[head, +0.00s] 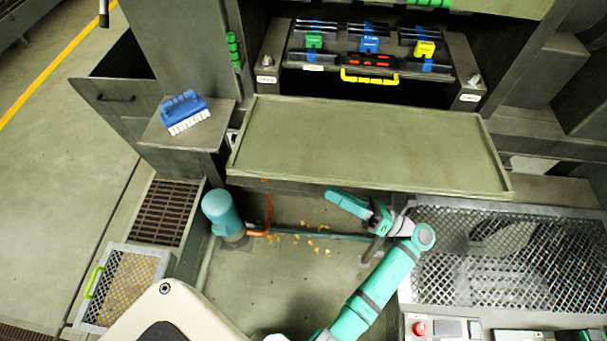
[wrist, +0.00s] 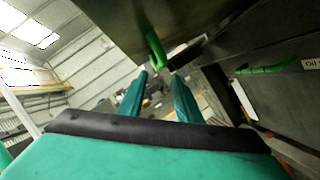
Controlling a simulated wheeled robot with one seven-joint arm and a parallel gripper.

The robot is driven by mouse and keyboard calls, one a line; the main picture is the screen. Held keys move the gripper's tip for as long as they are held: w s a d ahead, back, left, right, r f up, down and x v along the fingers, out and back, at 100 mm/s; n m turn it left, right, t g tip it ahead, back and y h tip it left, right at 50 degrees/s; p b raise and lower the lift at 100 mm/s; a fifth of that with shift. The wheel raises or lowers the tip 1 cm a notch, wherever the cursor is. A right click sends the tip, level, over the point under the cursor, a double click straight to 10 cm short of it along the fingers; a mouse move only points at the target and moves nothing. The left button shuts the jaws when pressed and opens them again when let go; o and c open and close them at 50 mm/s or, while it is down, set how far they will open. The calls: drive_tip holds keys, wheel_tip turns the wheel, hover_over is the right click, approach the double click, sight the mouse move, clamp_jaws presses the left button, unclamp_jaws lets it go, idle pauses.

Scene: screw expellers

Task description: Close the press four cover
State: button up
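A wide olive-green panel (head: 370,145) with a raised rim lies almost flat in front of the machine in the head view. I cannot tell for certain that it is the press four cover; no number shows on it. My gripper (head: 338,197) is at the panel's front edge in that view. In the wrist view my gripper (wrist: 155,85) has its two teal fingers apart with nothing between them. A bright green handle (wrist: 155,48) hangs from a dark green panel (wrist: 125,25) just beyond the fingertips. The handle looks clear of the fingers.
A blue brush (head: 184,110) lies on a side ledge (head: 200,132). Racks of coloured-handled parts (head: 370,45) stand behind the panel. A teal motor (head: 222,212) and loose yellow bits are below left. A mesh grate (head: 510,258) is right of my arm. Another green handle (wrist: 268,69) shows right.

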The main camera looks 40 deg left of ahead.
sight(299, 175)
drive_tip(key=x, duration=1.1)
drive_tip(key=shift+w, duration=0.1)
clamp_jaws()
drive_tip(key=shift+a, duration=0.1)
